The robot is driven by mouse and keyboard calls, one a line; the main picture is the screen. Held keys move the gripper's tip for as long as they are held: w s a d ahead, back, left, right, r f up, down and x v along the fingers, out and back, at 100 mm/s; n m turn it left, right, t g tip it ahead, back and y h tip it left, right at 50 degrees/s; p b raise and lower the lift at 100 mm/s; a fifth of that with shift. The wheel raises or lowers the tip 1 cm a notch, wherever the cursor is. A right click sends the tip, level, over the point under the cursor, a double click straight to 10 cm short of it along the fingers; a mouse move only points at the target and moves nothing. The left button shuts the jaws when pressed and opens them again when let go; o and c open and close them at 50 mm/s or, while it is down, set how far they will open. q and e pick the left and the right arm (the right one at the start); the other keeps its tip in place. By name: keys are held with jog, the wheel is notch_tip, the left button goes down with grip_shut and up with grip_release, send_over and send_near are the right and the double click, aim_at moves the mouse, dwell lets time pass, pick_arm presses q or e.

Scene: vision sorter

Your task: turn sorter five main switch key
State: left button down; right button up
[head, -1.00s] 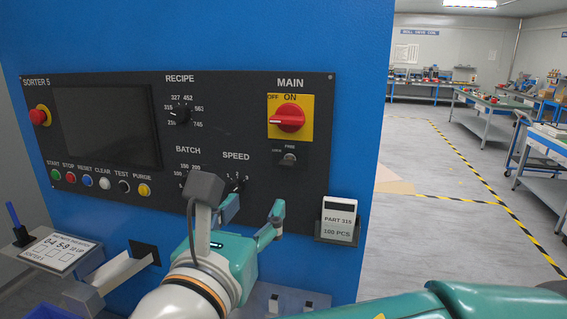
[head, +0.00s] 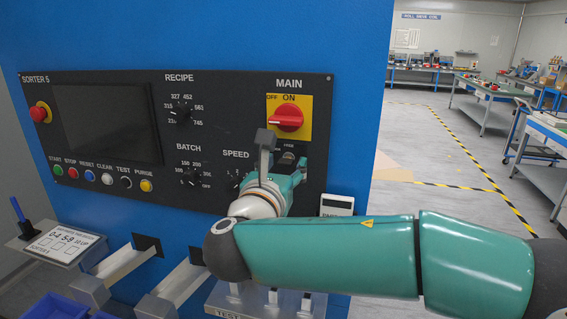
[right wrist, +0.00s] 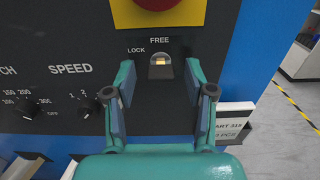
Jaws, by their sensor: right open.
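The sorter five panel (head: 225,95) fills the left of the head view. Its main switch is a red knob (head: 286,118) on a yellow plate, with its pointer to the left near OFF. Just below is the small key switch (head: 289,158), partly hidden by my gripper. In the right wrist view the key switch (right wrist: 160,66) shows a brass-coloured piece in a metal surround, marked LOCK and FREE. My right gripper (head: 282,172) is open in front of the panel. In the right wrist view its fingertips (right wrist: 159,74) stand apart on either side of the key switch, apparently not touching it. My left gripper is out of view.
The SPEED knob (right wrist: 85,108) is left of my right gripper. A card holder (head: 337,205) is at lower right, partly behind my arm. Chutes (head: 125,262) project below the panel. Open floor lies to the right.

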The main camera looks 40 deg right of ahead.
jog(key=shift+c, duration=0.3)
grip_shut()
jog(key=shift+f+m+b, duration=0.2)
jog(key=shift+m+b, duration=7.9)
jog(key=shift+m, duration=0.9)
